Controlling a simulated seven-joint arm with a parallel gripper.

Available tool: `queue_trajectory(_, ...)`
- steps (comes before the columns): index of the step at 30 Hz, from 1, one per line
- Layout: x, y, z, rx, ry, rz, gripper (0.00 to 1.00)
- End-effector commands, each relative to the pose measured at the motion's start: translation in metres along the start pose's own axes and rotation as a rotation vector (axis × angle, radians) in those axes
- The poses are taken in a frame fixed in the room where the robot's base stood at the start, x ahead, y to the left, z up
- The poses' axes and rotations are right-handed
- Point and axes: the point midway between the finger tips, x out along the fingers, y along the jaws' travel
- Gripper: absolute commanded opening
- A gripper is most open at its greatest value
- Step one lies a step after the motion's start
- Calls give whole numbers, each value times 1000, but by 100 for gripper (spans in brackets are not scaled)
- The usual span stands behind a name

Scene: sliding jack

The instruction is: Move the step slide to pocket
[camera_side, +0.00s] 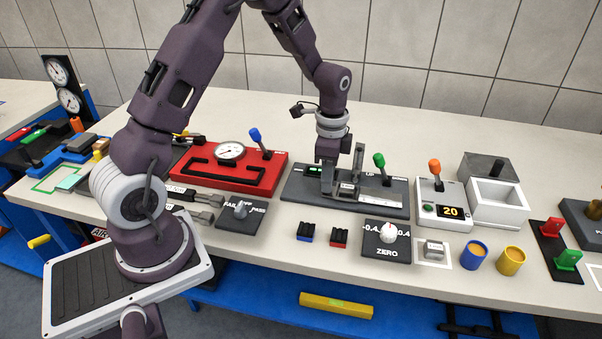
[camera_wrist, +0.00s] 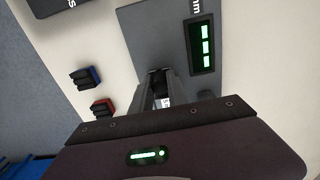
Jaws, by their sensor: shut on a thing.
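A sliding jack, the step slide (camera_side: 349,190), stands on a dark grey base plate (camera_side: 300,193) in the middle of the bench. The base plate carries a small green-lit display (camera_side: 314,170) at its back left. My gripper (camera_side: 331,178) is down at the left part of the slide, with its fingers shut on it. In the wrist view the fingers (camera_wrist: 159,88) reach in beside the display (camera_wrist: 203,44), and the gripper body hides most of the slide. The pocket cannot be made out in either view.
A red gauge panel (camera_side: 215,175) with a blue-knobbed lever stands to the left. A white box with an orange knob (camera_side: 441,205) stands to the right. The ZERO dial (camera_side: 387,241) and small blue (camera_side: 305,232) and red (camera_side: 339,237) blocks lie in front.

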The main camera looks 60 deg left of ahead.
Motion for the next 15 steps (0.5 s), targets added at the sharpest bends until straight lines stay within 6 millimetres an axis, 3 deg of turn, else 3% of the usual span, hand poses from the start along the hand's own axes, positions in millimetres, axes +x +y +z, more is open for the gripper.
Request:
queue_trajectory(4,-1,-1,-18,-1,2,-4,0)
queue_trajectory(14,-1,-1,-24,-1,8,-7,0)
queue_trajectory(15,-1,-1,-24,-1,9,-6,25)
